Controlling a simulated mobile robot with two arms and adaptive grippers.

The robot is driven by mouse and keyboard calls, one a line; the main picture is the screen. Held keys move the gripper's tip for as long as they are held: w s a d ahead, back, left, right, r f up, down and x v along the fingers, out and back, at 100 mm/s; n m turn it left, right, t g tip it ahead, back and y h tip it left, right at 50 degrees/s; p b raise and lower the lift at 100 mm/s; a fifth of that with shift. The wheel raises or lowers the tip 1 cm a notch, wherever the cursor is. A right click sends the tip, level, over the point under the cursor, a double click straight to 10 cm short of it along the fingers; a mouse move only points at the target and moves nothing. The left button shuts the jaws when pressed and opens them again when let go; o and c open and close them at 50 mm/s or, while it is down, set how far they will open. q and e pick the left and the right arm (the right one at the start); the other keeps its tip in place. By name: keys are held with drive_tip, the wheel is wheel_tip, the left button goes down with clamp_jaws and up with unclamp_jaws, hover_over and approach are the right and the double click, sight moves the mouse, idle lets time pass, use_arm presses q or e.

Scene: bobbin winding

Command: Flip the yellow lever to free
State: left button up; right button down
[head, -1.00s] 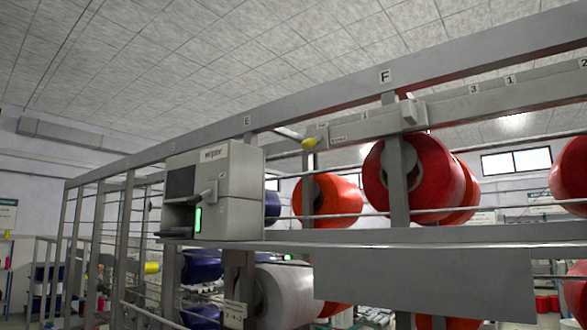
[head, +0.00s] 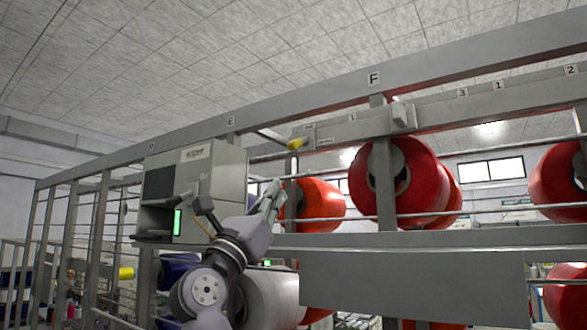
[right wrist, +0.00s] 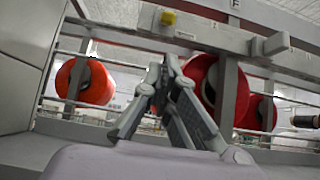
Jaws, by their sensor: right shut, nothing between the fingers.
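The yellow lever (head: 297,144) is a grey rod with a yellow tip. It sits at the left end of a labelled grey bar under the top rail, above an orange bobbin. The labels beside the lever are too small to read. My left gripper is not in view.
A grey winder box (head: 196,180) with a green light stands left of my right gripper. Thin horizontal rods, an orange bobbin (head: 318,200) and a large red bobbin (head: 420,175) are close on the right. A grey panel (head: 420,285) hangs below the rail.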

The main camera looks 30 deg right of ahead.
sight(298, 142)
drive_tip(key=p+x, duration=0.5)
drive_tip(key=x, duration=0.5)
idle(0.3)
